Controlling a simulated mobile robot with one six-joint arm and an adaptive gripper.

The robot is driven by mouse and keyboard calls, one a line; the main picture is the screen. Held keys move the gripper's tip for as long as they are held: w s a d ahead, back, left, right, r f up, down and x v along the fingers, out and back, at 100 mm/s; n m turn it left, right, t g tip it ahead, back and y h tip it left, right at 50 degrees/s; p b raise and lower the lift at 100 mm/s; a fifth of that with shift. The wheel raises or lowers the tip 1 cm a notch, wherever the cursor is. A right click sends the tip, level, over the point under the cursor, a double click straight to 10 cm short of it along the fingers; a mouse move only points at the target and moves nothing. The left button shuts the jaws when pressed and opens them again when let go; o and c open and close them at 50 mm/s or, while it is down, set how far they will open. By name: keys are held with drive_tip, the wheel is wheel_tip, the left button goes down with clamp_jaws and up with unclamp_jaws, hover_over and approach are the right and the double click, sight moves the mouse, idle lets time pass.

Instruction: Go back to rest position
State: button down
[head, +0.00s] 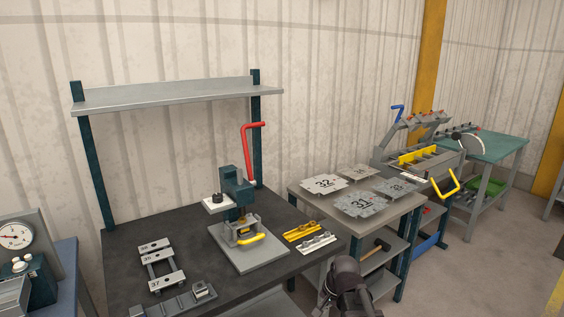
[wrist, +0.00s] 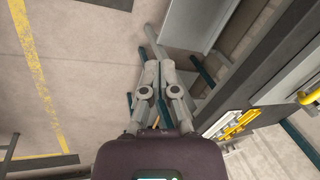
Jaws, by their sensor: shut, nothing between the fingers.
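My gripper (wrist: 152,68) shows in the wrist view, with its two grey fingers closed together and nothing held between them. It hangs in free air, with the floor and table legs behind it. In the head view a dark part of my arm (head: 348,288) rises at the bottom edge, in front of the gap between the dark workbench (head: 180,232) and the grey table (head: 398,215). The fingertips cannot be made out there.
A press with a red lever (head: 238,190) stands on the workbench, beside yellow (head: 304,232) and grey parts. The grey table bears several numbered plates (head: 325,183). A bender with yellow handles (head: 425,158) and a green-topped table (head: 495,147) stand farther right. Open floor lies at right.

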drive_tip(key=s+d+n+g+h, duration=0.1)
drive_tip(key=s+d+n, duration=0.1)
drive_tip(key=s, duration=0.3)
drive_tip(key=s+d+n+g+h+p, duration=0.1)
drive_tip(key=s+d+n, duration=0.1)
drive_tip(key=s+n, duration=0.2)
drive_tip(key=shift+s+d+r+n, duration=0.3)
drive_tip(key=shift+s+d+r, duration=0.1)
drive_tip(key=shift+r, duration=0.05)
